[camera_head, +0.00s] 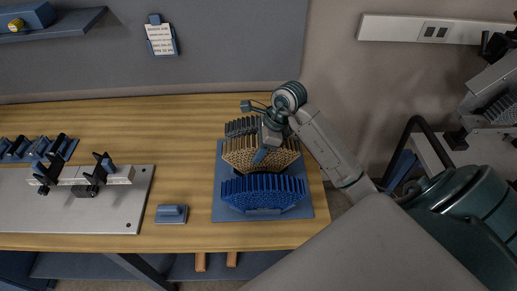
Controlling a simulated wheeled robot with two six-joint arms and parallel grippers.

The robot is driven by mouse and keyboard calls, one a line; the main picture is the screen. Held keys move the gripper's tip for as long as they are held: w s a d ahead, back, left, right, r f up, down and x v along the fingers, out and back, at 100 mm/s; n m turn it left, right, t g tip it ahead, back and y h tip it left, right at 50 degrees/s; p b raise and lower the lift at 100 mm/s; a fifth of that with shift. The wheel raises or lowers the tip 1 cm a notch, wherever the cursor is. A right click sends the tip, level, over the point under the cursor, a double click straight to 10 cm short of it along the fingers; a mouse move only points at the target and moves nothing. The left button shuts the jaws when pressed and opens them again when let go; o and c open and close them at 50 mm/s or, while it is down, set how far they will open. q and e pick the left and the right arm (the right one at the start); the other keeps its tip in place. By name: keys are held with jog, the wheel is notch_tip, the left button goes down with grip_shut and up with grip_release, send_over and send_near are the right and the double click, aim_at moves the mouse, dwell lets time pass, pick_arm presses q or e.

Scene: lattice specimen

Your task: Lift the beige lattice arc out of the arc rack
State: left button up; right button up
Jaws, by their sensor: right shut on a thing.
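The beige lattice arc (240,155) is on the right part of the bench, between a dark grey lattice arc (240,127) behind it and a blue lattice arc (263,190) in front. All are at the blue arc rack (219,205). My right gripper (261,156) reaches down from above and is shut on the beige arc near its middle. The gripper hides part of the beige arc and some of the grey one. I cannot tell whether the beige arc is clear of the rack. My left gripper is not in view.
A small blue block (172,213) lies left of the rack. A metal plate (110,210) carrying a fixture with black clamps (90,177) is farther left. The wooden bench top (165,125) is bare behind these. A wall panel stands behind the bench.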

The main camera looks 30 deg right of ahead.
aim_at(256, 140)
jog(key=shift+r+p, duration=0.9)
jog(key=shift+r, duration=1.65)
jog(key=shift+d, duration=0.1)
